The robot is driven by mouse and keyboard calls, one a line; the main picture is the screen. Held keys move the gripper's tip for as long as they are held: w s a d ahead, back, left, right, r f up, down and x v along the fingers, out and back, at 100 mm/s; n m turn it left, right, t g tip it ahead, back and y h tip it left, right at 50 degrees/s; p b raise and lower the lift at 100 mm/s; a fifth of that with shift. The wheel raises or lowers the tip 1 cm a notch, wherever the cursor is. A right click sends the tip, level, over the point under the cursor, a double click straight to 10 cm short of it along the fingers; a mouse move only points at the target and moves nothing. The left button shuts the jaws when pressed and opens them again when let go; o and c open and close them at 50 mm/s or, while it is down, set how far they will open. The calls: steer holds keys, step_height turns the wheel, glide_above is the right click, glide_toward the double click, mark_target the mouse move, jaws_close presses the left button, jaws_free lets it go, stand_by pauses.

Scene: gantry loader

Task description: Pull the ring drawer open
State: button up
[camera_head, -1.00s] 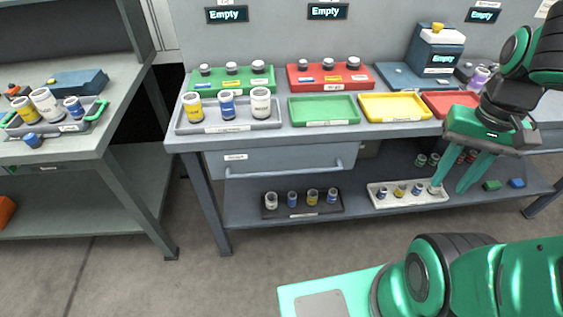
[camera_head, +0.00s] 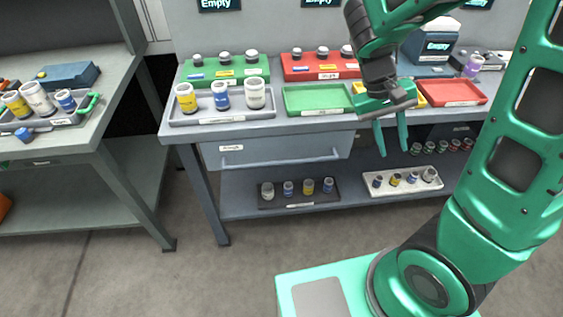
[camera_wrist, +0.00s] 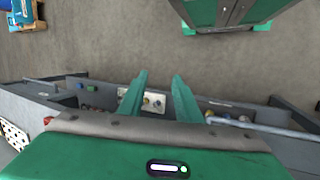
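A grey drawer (camera_head: 270,148) with a small label too blurred to read sits under the middle bench's top, and looks shut. Its long bar handle (camera_head: 280,161) runs along its front. My gripper (camera_head: 392,151) is in front of the bench, right of the drawer and apart from the handle, with its two green fingers pointing down. In the wrist view my gripper (camera_wrist: 160,76) has its fingers apart with nothing held between them. A bar handle (camera_wrist: 262,126) shows on the right of that view, and another (camera_wrist: 55,81) on the left.
A dark tray (camera_head: 300,203) and a white tray (camera_head: 402,191) with small jars stand on the lower shelf. A grey tray (camera_head: 222,118), green tray (camera_head: 320,101) and red tray (camera_head: 452,91) line the bench top. The floor before the drawer is clear.

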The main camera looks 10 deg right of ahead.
steer(key=w+a+f+n+h, duration=0.2)
steer(key=w+a+f+h, duration=0.15)
steer(key=w+a, duration=0.2)
steer(key=n+t+h, duration=0.5)
steer(key=n+t, duration=0.2)
steer(key=t, duration=0.1)
glide_toward(282, 161)
steer(key=d, duration=0.6)
steer(key=s+d, duration=0.1)
steer(key=d, duration=0.2)
steer(key=shift+r, duration=0.2)
steer(key=s+a+f+n+t, duration=0.25)
steer(key=a+t, duration=0.25)
steer(key=a, duration=0.3)
steer(key=shift+n, duration=0.25)
steer(key=x, duration=1)
steer(key=shift+w+f, duration=0.5)
jaws_close()
